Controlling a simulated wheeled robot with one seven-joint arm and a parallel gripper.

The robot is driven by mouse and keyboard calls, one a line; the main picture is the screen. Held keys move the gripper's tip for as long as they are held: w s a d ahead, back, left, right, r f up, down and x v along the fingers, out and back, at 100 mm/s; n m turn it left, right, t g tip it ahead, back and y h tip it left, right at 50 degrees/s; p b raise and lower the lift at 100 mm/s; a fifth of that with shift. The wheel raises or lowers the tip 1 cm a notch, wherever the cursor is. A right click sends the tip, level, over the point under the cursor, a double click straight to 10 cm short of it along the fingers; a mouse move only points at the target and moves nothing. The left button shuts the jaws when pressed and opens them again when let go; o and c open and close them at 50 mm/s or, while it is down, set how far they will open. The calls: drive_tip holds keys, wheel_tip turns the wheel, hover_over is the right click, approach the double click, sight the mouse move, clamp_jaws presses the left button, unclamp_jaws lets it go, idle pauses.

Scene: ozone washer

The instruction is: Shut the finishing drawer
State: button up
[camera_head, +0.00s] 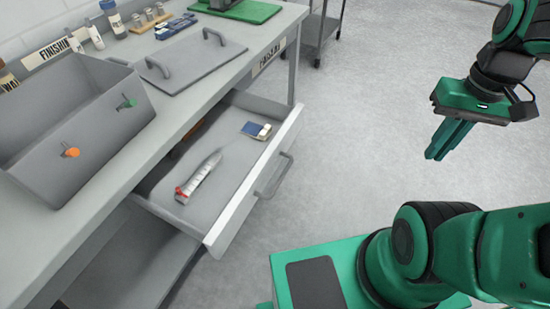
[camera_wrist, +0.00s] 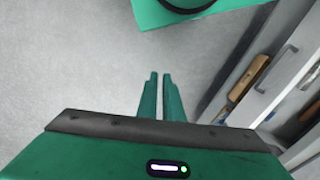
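The finishing drawer (camera_head: 233,213) is pulled out from under the workbench, with a grey bar handle (camera_head: 274,176) on its front. In it lie a grey tool with a red end (camera_head: 198,178) and a small blue and white block (camera_head: 256,130). My gripper (camera_head: 436,155) is up over open floor, to the right of the drawer and apart from it. Its two green fingers (camera_wrist: 160,76) are close together with a thin gap and nothing between them. A light panel with a bar handle (camera_wrist: 278,72) shows at the right of the wrist view.
The bench (camera_head: 110,187) holds a grey bin (camera_head: 35,165) with orange and green knobs, a flat grey lid (camera_head: 195,62) and a green mat (camera_head: 250,12). A metal cart (camera_head: 318,35) stands behind. The floor (camera_head: 350,120) between drawer and gripper is clear.

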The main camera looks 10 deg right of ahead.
drive_tip(key=w+n, duration=0.2)
drive_tip(key=w+a+f+n, duration=0.1)
drive_tip(key=n, duration=0.2)
drive_tip(key=w+a+n+y, duration=0.1)
drive_tip(key=w+n, duration=0.1)
drive_tip(key=shift+w+a+f+n, duration=0.2)
drive_tip(key=shift+w+f+n, duration=0.1)
drive_tip(key=shift+n, duration=0.1)
clamp_jaws()
drive_tip(key=n+y, duration=0.6)
drive_tip(key=n, duration=1.8)
approach(286, 148)
wheel_tip(286, 148, down, 4)
drive_tip(key=s+a, duration=0.1)
drive_tip(key=shift+w+a+r, duration=0.1)
drive_tip(key=shift+w+a, duration=0.35)
drive_tip(key=shift+a, duration=0.35)
